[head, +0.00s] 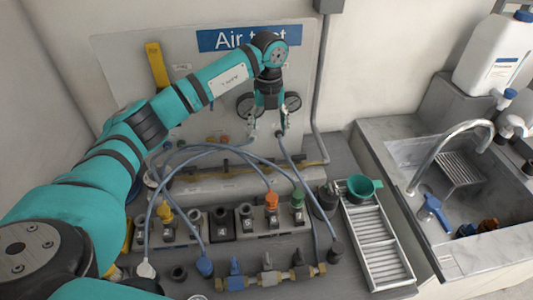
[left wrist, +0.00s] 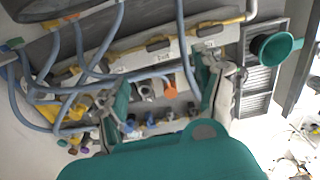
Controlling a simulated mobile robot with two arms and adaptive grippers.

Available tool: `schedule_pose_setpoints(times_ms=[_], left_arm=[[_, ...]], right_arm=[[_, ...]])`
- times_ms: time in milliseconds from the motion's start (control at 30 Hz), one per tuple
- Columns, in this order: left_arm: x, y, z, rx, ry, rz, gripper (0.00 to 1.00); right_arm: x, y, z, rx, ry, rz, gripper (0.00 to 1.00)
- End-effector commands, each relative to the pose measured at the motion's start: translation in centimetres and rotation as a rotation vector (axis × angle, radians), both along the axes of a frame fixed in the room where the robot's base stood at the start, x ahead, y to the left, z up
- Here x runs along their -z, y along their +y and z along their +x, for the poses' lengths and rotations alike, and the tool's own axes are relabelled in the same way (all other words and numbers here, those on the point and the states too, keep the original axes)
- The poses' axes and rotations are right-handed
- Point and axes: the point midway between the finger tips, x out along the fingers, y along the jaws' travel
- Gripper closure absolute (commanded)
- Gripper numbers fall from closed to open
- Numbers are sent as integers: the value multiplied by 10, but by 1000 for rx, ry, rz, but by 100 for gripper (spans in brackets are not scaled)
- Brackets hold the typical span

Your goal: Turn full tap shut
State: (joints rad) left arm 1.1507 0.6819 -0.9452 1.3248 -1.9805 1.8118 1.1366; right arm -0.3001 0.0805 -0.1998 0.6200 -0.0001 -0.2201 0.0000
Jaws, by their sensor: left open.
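My left gripper (head: 266,133) hangs in front of the lower part of the "Air test" panel, fingers pointing down. It is open and empty, and its two fingers also show spread apart in the left wrist view (left wrist: 166,84). Below and nearer the camera is a brass manifold (head: 268,277) with several small taps, including a blue-grey handle (head: 235,266). A yellow pipe (head: 228,170) with dark handles runs along the panel foot; it also shows in the left wrist view (left wrist: 185,38). I cannot read which tap is marked full. My right gripper is not in view.
Blue hoses (head: 205,150) loop over a row of blocks with a yellow knob (head: 165,212), an orange knob (head: 271,200) and a green knob (head: 297,198). A green funnel (head: 361,187) stands by a grey rack (head: 378,245). A sink (head: 440,180) is at right.

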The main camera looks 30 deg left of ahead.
Motion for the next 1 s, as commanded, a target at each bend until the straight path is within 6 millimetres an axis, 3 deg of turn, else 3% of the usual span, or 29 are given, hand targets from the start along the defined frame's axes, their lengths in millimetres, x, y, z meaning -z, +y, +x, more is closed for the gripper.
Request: schedule_pose_setpoints(times_ms=[300,500,700,1000], left_arm=[[69,0,-2,0,6,0,31],[104,0,-1,0,4,0,31],[121,1,-1,0,3,0,31],[124,1,0,0,1,1,31]], right_arm=[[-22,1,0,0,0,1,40],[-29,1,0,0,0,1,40],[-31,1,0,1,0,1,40],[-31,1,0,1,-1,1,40]])
